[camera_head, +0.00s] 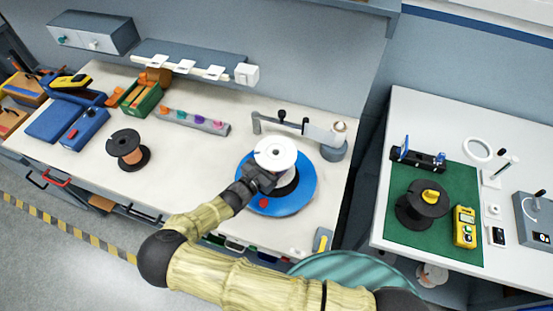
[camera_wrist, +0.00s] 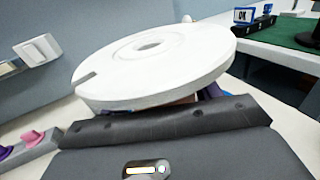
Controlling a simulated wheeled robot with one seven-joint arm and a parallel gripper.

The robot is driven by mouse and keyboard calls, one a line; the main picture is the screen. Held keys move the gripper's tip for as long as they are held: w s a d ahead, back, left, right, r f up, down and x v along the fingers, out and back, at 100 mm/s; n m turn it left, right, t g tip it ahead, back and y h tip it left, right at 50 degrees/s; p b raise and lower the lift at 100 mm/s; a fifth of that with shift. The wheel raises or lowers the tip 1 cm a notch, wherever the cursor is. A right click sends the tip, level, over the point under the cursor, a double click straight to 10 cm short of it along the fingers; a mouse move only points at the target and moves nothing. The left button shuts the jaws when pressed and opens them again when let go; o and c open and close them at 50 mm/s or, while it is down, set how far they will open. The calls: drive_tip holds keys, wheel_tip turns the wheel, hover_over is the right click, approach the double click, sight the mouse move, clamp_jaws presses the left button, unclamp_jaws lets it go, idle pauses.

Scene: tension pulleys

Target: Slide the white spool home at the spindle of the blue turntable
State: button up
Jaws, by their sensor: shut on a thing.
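The white spool (camera_head: 275,153) is held above the blue turntable (camera_head: 303,199) in the head view. Its round white top flange with a centre hole fills the middle of the wrist view (camera_wrist: 150,62). My gripper (camera_head: 261,179) is shut on the spool below that flange, at its near side. The blue turntable lies flat on the bench, with a dark and white centre partly visible under the spool. Its spindle is hidden by the spool and my gripper. Whether the spool touches the spindle cannot be told.
A grey arm on a post (camera_head: 333,150) stands just behind the turntable. A black and copper spool (camera_head: 127,152) stands at the left, and a row of coloured pegs (camera_head: 195,122) lies behind. The right table has a green mat (camera_head: 461,191) with a black spool (camera_head: 415,210).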

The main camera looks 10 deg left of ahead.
idle(0.4)
drive_tip(key=shift+f+b, duration=0.3)
drive_tip(key=shift+f, duration=0.1)
drive_tip(key=shift+f+b, duration=0.95)
drive_tip(key=shift+f, duration=0.45)
idle(0.5)
drive_tip(key=o, duration=1.6)
drive_tip(key=shift+c, duration=0.2)
drive_tip(key=shift+f, duration=0.15)
drive_tip(key=shift+s, duration=0.15)
drive_tip(key=b+v, duration=0.5)
drive_tip(key=v, duration=1.2)
drive_tip(key=shift+b, duration=0.4)
